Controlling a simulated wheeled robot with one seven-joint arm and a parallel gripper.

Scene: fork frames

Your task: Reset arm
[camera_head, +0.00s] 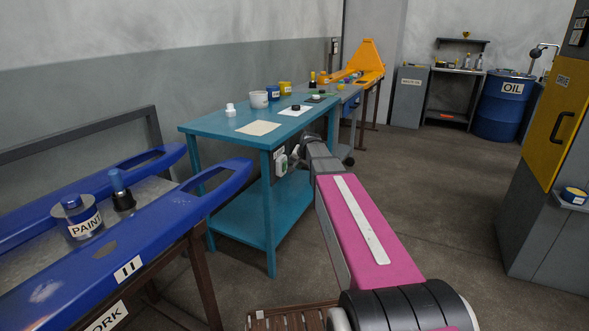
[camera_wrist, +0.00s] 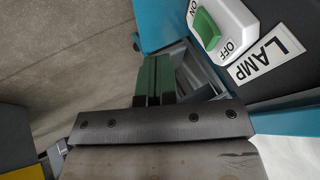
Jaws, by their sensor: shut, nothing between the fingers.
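My arm, with its pink link, stretches forward to the right end of the teal table (camera_head: 215,127) in the head view. My gripper shows in the wrist view (camera_wrist: 153,62) as green fingers, shut and empty. A white switch (camera_wrist: 222,22) with a green rocker, marked ON and OFF, is right of the fingertips and apart from them in that picture. A LAMP label (camera_wrist: 266,54) is beside it. The white switch also shows small on the table's end in the head view (camera_head: 281,161), close to the end of my arm.
On the teal table are a white pot (camera_head: 259,99), a yellow can (camera_head: 286,88) and a beige sheet (camera_head: 258,128). A blue forked frame (camera_head: 140,232) stands at left. A yellow and grey cabinet (camera_head: 545,190) is at right. Floor between arm and cabinet is clear.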

